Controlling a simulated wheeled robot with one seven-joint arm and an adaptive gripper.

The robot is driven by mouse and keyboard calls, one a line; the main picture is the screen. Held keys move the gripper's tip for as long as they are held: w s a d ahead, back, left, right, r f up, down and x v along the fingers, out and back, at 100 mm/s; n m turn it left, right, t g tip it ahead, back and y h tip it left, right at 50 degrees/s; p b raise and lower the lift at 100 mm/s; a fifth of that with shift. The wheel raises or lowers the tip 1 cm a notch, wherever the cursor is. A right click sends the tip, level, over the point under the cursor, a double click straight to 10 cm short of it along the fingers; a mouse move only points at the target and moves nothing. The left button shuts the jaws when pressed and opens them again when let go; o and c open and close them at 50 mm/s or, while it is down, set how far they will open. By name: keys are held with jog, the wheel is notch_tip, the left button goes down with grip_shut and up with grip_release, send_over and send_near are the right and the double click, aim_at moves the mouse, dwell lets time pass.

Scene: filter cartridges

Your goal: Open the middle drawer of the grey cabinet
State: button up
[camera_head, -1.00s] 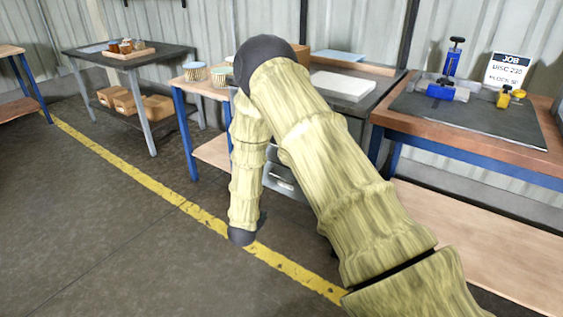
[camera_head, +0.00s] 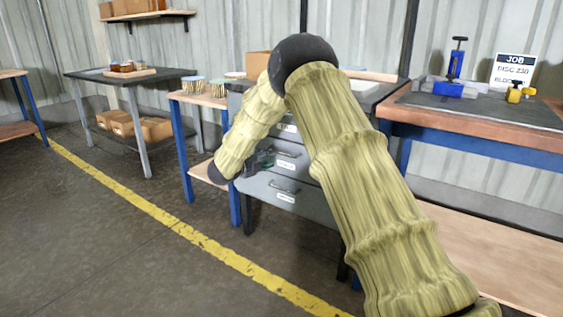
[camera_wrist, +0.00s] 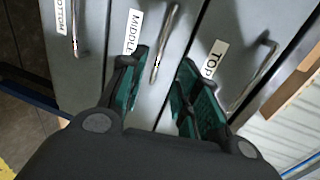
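The grey cabinet (camera_head: 316,207) stands right of centre in the head view, partly hidden by my arm. Its middle drawer (camera_head: 292,166) and bottom drawer (camera_head: 300,198) show there and look shut. In the wrist view, a label reading MIDDLE (camera_wrist: 133,31) sits beside the middle drawer's bar handle (camera_wrist: 165,42). My gripper (camera_wrist: 160,78) is open, with one green-padded finger on each side of that handle's line. I cannot tell whether the fingers touch the drawer front. My gripper also shows at the cabinet front in the head view (camera_head: 264,160).
The wrist view shows the top drawer's handle (camera_wrist: 255,78) right and the bottom drawer's handle (camera_wrist: 76,28) left. A blue-legged bench (camera_head: 234,205) with cartridges stands left of the cabinet. A wooden workbench (camera_head: 480,138) stands right. Floor left of the yellow line is clear.

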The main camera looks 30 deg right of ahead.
jog(key=shift+b+x, duration=1.85)
jog(key=shift+x, duration=3.5)
grip_shut()
